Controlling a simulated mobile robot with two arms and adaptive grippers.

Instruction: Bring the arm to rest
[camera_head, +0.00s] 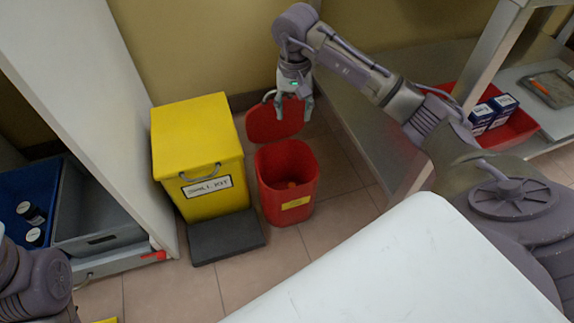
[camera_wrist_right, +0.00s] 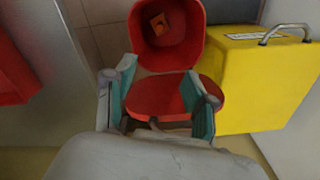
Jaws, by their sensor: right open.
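My right arm (camera_head: 350,70) reaches in from the right across the head view. Its gripper (camera_head: 290,107) points down above and behind the red bin, near the bin's raised lid (camera_head: 273,122). The fingers are apart with nothing between them. In the right wrist view the open gripper (camera_wrist_right: 158,90) shows with the red lid behind it. Part of my left arm (camera_head: 35,285) shows at the lower left corner; its gripper is out of the picture.
An open red bin (camera_head: 287,200) holds a small orange thing (camera_wrist_right: 159,23). A yellow spill kit box (camera_head: 200,150) stands beside it, with a dark grey slab (camera_head: 227,240) in front. A metal bench (camera_head: 375,130) stands right of the bin. A blue tray (camera_head: 45,180) is at left.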

